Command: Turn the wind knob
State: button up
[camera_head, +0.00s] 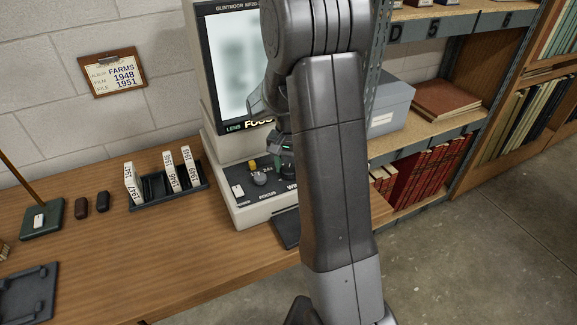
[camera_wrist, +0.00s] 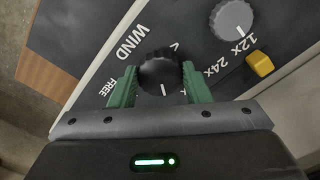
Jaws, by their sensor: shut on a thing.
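The microfilm reader (camera_head: 265,209) stands on the wooden desk, with its sloped dark control panel (camera_wrist: 100,42) at the front. The black ridged wind knob (camera_wrist: 162,72) shows in the wrist view beside the printed word WIND, with a white pointer line toward my gripper. In the head view my arm hides the knob. My gripper (camera_wrist: 160,88) has its green fingers on either side of the knob and is shut on it. The gripper also shows partly in the head view (camera_head: 282,156), over the right part of the panel.
A grey knob (camera_wrist: 231,18) and a yellow switch (camera_wrist: 260,64) sit close by on the panel. A black rack (camera_head: 155,187) with white labelled film boxes stands left of the reader. Shelves with a grey box (camera_head: 391,108) and red books (camera_head: 430,172) are at right.

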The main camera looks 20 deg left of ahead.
aim_at(289, 169)
jog(key=n, duration=0.6)
jog(key=shift+n, duration=0.4)
dwell(0.3)
jog(key=o, duration=1)
jog(key=shift+r, duration=0.15)
notch_tip(289, 169, up, 14)
jog(key=shift+f, duration=0.2)
jog(key=shift+d+f, duration=0.1)
